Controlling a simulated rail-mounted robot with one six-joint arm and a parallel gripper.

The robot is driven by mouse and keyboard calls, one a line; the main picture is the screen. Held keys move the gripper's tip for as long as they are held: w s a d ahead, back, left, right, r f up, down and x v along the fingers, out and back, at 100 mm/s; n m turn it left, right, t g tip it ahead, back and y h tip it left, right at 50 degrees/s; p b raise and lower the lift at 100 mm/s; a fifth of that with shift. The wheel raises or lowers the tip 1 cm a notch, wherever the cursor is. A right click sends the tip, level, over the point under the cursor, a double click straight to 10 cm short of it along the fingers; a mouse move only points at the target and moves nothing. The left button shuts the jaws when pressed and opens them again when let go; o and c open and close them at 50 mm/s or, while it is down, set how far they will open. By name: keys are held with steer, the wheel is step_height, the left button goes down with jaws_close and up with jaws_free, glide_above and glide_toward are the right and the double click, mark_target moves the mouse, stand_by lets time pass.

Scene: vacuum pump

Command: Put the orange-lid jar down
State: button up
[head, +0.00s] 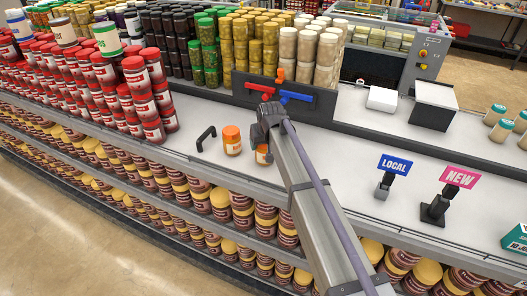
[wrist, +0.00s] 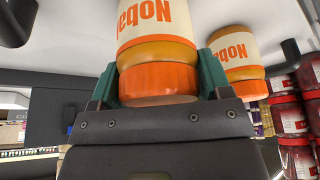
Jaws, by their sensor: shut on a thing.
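My gripper (head: 264,138) is over the white counter, near its front edge. In the wrist view its green fingers (wrist: 160,80) are shut on an orange-lid jar (wrist: 155,52) with a cream label and orange lettering. In the head view this held jar (head: 262,156) is mostly hidden by my gripper; I cannot tell whether its base touches the counter. A second orange-lid jar (head: 232,140) stands upright on the counter just left of it. It also shows right of the held jar in the wrist view (wrist: 240,58).
A black handle (head: 206,137) is left of the jars. Behind is a dark panel with red and blue valve handles (head: 278,92). Stacked red jars (head: 150,95) fill the left. Blue LOCAL (head: 395,165) and pink NEW (head: 458,177) signs stand right. White counter between is free.

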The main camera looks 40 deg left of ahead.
steer(key=shift+p, duration=0.3)
steer(key=shift+c, duration=0.5)
steer(key=shift+f, duration=0.3)
steer(key=o, duration=1.2)
steer(key=shift+r, duration=0.1)
steer(key=p+v, duration=1.1)
steer(key=v, duration=0.1)
steer(key=shift+r, duration=0.25)
steer(key=shift+a, duration=0.1)
